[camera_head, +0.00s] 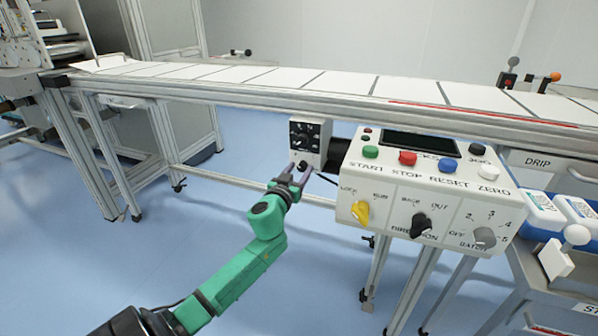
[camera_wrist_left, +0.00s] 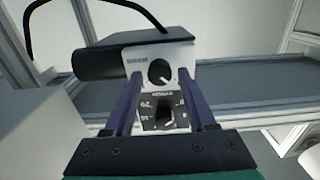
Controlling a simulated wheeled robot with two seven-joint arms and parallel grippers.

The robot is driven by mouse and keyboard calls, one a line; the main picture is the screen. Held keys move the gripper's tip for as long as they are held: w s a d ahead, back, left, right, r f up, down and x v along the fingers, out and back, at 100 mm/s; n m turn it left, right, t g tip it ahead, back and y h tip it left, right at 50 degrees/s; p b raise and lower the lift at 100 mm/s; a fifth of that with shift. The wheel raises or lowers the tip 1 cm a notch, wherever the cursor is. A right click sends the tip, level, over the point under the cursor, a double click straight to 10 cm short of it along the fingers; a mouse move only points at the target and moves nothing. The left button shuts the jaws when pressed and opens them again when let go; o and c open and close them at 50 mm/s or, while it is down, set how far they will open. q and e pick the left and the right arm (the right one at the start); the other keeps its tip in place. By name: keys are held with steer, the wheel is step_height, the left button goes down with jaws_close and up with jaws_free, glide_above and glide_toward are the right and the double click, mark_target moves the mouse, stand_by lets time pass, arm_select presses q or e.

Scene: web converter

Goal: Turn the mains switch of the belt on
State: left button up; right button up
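A small white switch box (camera_head: 325,130) hangs under the belt's side rail, with a black panel of small knobs on its face and a black round knob (camera_head: 303,165) below the panel. My left gripper (camera_head: 298,173) is open in front of the box's lower part. In the left wrist view, the box (camera_wrist_left: 182,58) is seen between my gripper's two purple fingers (camera_wrist_left: 158,76). The black knob with a white pointer mark (camera_wrist_left: 160,72) lies between the fingertips. I cannot tell whether they touch it. Which knob is the mains switch cannot be read. My right gripper is not in view.
The belt (camera_head: 270,78) runs across above the box. A white control box (camera_head: 385,195) with START, STOP, RESET and ZERO buttons and several selector knobs stands close to its right. A black cylinder (camera_wrist_left: 110,62) adjoins the switch box. Blue floor is clear below.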

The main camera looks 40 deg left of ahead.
arm_select(q)
jaws_close()
